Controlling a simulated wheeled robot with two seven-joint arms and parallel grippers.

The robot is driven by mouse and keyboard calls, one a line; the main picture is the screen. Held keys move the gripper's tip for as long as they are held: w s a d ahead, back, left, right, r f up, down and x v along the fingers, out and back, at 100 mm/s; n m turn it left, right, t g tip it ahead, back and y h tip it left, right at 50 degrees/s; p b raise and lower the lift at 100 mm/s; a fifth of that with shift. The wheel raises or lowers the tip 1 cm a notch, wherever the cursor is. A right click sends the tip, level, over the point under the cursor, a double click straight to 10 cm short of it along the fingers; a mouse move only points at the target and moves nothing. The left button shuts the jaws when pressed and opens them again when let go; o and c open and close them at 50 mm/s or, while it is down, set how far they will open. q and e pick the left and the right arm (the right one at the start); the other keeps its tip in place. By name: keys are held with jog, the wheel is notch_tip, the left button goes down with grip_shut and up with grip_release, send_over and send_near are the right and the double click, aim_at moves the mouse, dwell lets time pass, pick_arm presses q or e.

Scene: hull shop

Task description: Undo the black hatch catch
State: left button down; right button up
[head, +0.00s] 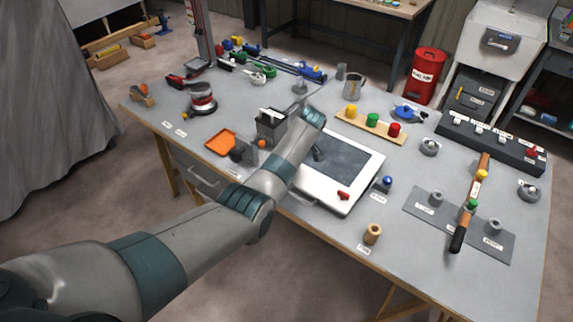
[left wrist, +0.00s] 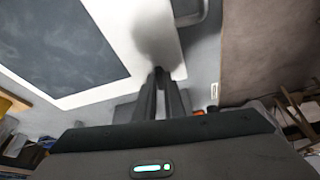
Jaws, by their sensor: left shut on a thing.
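The hatch is a white-framed panel (head: 357,192) with a dark grey window, lying on the table; it also shows in the left wrist view (left wrist: 100,95). My left gripper (left wrist: 160,78) has its fingers close together, with their tips at the edge of the white frame near a corner. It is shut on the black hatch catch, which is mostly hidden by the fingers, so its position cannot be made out. My right gripper is not in view.
A grey handle (left wrist: 190,14) sits on the hatch's front edge. A small red piece (head: 343,195) lies on its frame. An orange tray (head: 221,143) and a dark block (head: 243,151) stand left of my arm. A board with coloured knobs (head: 361,124) is behind the hatch.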

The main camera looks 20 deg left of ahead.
pick_arm(q)
jog(key=shift+w+n+g+b, duration=0.1)
jog(key=shift+n+g+b, duration=0.2)
jog(key=shift+n+b, duration=0.7)
jog(key=shift+y, duration=0.3)
jog(key=c, duration=1.8)
grip_release()
jog(key=shift+c, duration=0.2)
jog(key=shift+r, duration=0.1)
jog(key=b+v, duration=0.4)
jog(key=v, duration=1.3)
jog(key=shift+r, duration=0.2)
